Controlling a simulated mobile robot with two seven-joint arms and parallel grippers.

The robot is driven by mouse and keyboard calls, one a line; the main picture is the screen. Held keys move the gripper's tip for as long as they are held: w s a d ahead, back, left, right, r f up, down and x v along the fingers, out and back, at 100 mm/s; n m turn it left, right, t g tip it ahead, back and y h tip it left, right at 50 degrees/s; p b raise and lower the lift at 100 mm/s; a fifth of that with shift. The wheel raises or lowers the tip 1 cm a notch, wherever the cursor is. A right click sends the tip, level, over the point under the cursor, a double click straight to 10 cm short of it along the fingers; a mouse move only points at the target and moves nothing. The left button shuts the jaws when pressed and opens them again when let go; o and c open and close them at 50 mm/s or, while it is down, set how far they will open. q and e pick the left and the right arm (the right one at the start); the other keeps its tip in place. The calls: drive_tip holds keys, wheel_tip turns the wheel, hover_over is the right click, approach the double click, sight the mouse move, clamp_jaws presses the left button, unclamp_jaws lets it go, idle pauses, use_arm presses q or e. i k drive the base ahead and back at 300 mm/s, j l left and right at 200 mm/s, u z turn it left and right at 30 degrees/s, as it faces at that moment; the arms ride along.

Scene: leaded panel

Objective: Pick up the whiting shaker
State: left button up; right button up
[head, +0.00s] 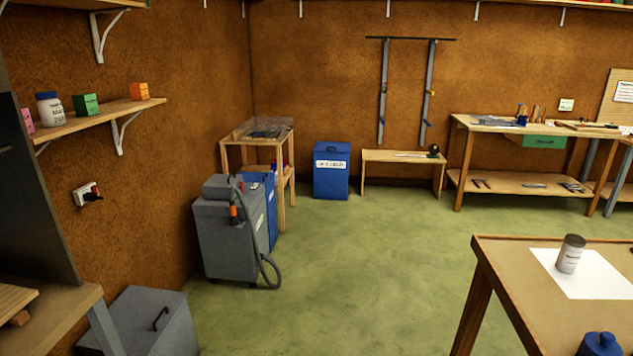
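A small cylindrical container with a grey-brown lid and a pale label (569,256) stands upright on a white sheet (600,281) on the near table at the right. It looks like a shaker, but its label is too small to read. A white jar with a dark blue lid (50,110) stands on the left wall shelf; its label is also unreadable. I cannot tell for sure which is the whiting shaker. Neither of my grippers is in view.
The near table (510,285) also holds a blue object (600,345) at the bottom edge. A grey vacuum machine with a hose (228,235) and a grey box (150,325) stand at the left. The green floor (370,275) between is clear. A workbench (480,125) stands behind.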

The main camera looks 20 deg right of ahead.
sight(571, 252)
drive_tip(key=i+z, duration=0.55)
drive_tip(key=z, duration=0.25)
drive_tip(key=i+j+z, duration=0.1)
drive_tip(key=i+z, duration=0.3)
drive_tip(key=k, duration=0.1)
